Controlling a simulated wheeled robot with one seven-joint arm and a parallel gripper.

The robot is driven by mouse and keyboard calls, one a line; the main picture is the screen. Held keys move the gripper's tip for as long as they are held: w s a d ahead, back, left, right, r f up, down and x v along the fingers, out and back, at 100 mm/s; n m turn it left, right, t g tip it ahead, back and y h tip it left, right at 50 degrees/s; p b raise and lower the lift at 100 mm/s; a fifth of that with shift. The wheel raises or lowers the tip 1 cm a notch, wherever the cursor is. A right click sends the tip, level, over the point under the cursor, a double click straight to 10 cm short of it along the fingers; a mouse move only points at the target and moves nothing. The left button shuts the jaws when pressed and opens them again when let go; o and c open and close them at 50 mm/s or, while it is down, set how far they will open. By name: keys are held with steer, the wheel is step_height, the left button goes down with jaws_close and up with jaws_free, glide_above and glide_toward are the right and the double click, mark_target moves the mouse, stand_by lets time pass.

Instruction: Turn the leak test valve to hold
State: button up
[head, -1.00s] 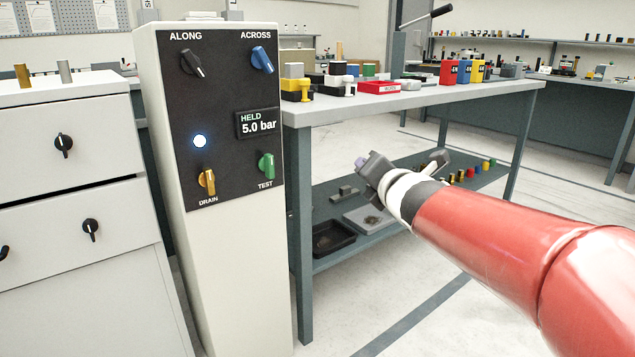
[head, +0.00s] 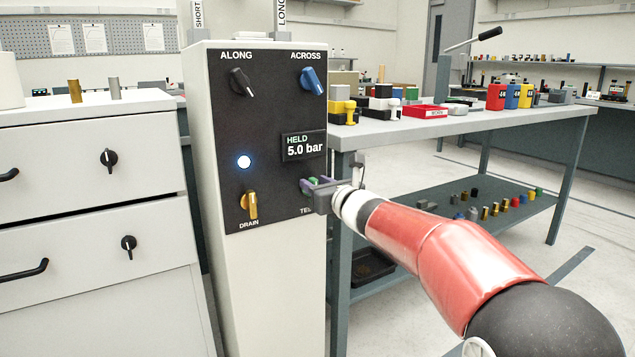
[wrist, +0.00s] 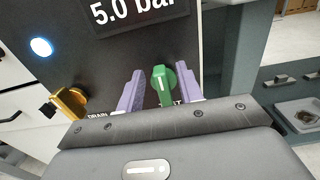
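The leak test valve is a green knob (wrist: 164,86) on the black panel (head: 268,95) of a white cabinet, above the TEST label. In the wrist view its pointer end is up, tilted slightly left. My gripper (wrist: 158,92) is open, with one purple finger on each side of the knob and a visible gap on both sides. In the head view my gripper (head: 311,186) is at the panel's lower right and hides most of the green knob. The display (head: 304,146) reads HELD 5.0 bar.
A yellow DRAIN knob (head: 249,206) is left of my gripper. The black ALONG knob (head: 242,82) and blue ACROSS knob (head: 313,80) sit higher. A white light (head: 244,162) glows. A grey workbench (head: 470,124) stands close on the right, drawers (head: 75,149) on the left.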

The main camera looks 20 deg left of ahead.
jaws_close()
steer(key=shift+w+m, duration=0.1)
steer(key=shift+m, duration=0.2)
steer(key=shift+w+d+f+m+p, duration=0.3)
steer(key=shift+f+m, duration=0.1)
steer(key=shift+m, duration=2.55)
steer(key=shift+w+d+f+m+p, duration=0.15)
steer(key=shift+w+d+f+m, duration=0.15)
steer(key=shift+m, duration=2.6)
steer(key=shift+w+d+f+m+p, duration=0.2)
steer(key=shift+f+m, duration=0.25)
steer(key=shift+m, duration=2.5)
steer(key=shift+f, duration=0.1)
jaws_free()
